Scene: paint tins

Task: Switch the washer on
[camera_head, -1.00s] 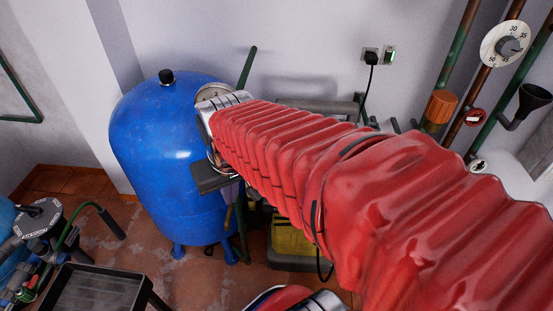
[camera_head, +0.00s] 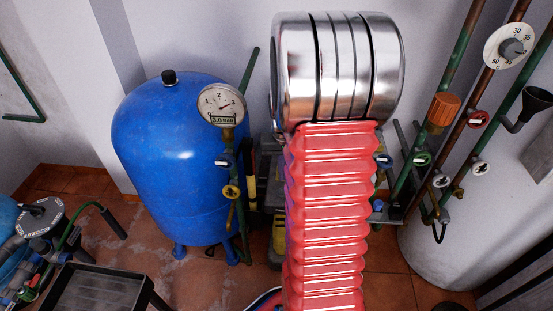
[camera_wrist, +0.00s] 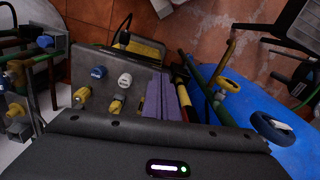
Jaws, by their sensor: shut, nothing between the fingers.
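What looks like the washer is a grey and yellow machine low by the wall; in the head view only its yellow part (camera_head: 279,234) shows clearly beside my arm, which hides much of the rest. In the wrist view its yellow part (camera_wrist: 146,48) lies beyond a grey surface with a blue knob (camera_wrist: 98,72) and a white knob (camera_wrist: 124,80) in front. I cannot tell which part is its switch. My gripper (camera_wrist: 163,90) shows in the wrist view as purple fingers, shut and empty, over the grey surface; contact cannot be judged. My arm hides it in the head view.
A blue tank (camera_head: 175,150) stands left, with a pressure gauge (camera_head: 220,105) and valves beside it. Green and brown pipes with valves and a dial (camera_head: 510,46) run along the right wall. A black tray (camera_head: 95,290) is front left.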

